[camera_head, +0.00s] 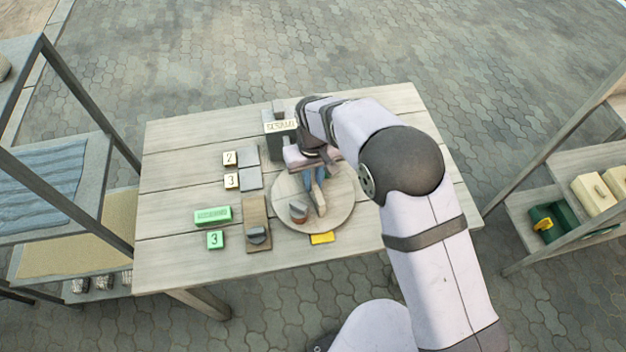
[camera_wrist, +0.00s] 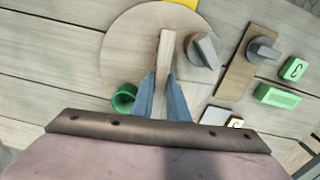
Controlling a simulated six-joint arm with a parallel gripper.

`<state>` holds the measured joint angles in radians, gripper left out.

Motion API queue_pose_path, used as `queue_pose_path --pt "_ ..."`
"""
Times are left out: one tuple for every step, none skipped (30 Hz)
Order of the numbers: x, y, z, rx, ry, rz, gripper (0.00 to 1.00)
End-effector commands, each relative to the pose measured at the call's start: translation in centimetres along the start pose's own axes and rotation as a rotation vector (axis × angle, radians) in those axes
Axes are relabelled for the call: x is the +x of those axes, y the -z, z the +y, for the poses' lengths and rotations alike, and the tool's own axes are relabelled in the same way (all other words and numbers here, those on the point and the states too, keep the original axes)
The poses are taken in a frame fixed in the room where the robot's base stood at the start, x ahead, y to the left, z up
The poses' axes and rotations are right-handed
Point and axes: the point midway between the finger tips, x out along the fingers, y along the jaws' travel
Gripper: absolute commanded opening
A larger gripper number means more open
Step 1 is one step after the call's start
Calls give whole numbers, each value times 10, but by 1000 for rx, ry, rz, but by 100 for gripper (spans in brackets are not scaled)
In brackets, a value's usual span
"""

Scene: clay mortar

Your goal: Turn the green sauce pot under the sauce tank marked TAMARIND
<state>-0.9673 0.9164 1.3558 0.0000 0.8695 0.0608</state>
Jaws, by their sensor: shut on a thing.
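A round wooden turntable (camera_head: 342,212) lies on the table, and it fills the upper middle of the wrist view (camera_wrist: 125,45). My gripper (camera_head: 317,182) is over it, its blue fingers (camera_wrist: 158,88) shut on a pale wooden bar (camera_wrist: 165,52) that stands up from the disc. The green sauce pot (camera_wrist: 124,97) is near the disc's edge, left of the fingers in the wrist view; my arm hides it in the head view.
A wooden strip with a grey knob (camera_head: 257,234) lies left of the disc. A yellow tag (camera_head: 321,238) is at the disc's front edge. Shelves flank the table.

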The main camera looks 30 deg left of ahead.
Motion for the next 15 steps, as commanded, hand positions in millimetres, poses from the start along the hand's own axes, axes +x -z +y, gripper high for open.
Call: queue_pose_path --pt "0 0 0 -4 0 0 0" --pt "0 0 0 -4 0 0 0" --pt "0 0 0 -3 0 0 0" --pt "0 0 0 -3 0 0 0" --pt "0 0 0 -2 0 0 0" --pt "-1 0 0 -2 0 0 0" --pt "-1 0 0 -2 0 0 0" --pt "-1 0 0 -2 0 0 19" --pt "-1 0 0 -1 0 0 28" --pt "-1 0 0 -1 0 0 33" --pt "-1 0 0 -1 0 0 33" --pt "-1 0 0 -1 0 0 33" --pt "0 0 0 -1 0 0 33" --pt "0 0 0 -1 0 0 33" --pt "0 0 0 -1 0 0 33"
